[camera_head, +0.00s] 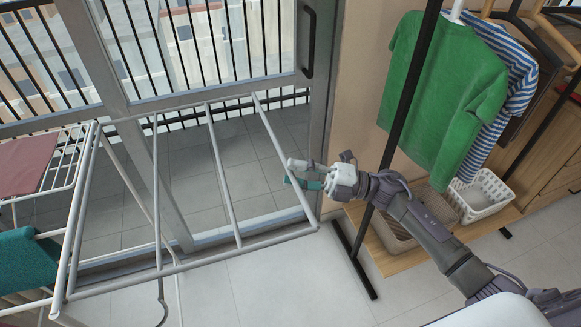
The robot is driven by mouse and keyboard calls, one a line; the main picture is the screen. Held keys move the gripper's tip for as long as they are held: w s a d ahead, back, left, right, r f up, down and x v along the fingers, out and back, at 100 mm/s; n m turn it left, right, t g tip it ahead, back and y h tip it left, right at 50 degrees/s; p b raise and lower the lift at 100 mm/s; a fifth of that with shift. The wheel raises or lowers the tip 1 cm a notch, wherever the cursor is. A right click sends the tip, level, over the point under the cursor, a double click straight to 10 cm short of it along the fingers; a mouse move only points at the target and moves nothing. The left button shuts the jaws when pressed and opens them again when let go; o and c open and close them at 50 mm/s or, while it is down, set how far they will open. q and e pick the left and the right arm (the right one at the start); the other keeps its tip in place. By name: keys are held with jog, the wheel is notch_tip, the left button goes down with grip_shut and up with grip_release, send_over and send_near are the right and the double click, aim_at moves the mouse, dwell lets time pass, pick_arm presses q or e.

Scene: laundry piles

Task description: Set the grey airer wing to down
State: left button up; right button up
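The grey airer wing (222,175) is a frame of pale bars in the left half of the head view. It stands out to the right from the airer's body and looks raised, roughly level. Its outer bar (269,127) is at the right end. My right gripper (289,173) is at this outer bar, with its fingertips overlapping the bar in the picture. The fingers look spread apart, with one above and one below. Whether they touch the bar is not clear. My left gripper is not in view.
A teal cloth (27,262) and a dull red cloth (25,163) hang on the airer at left. A rack with a green shirt (445,90) stands at right, its dark post (408,90) close to my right arm. A white basket (482,197) sits below. A glass door is behind.

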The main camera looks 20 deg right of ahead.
jog(key=shift+x, duration=0.75)
grip_shut()
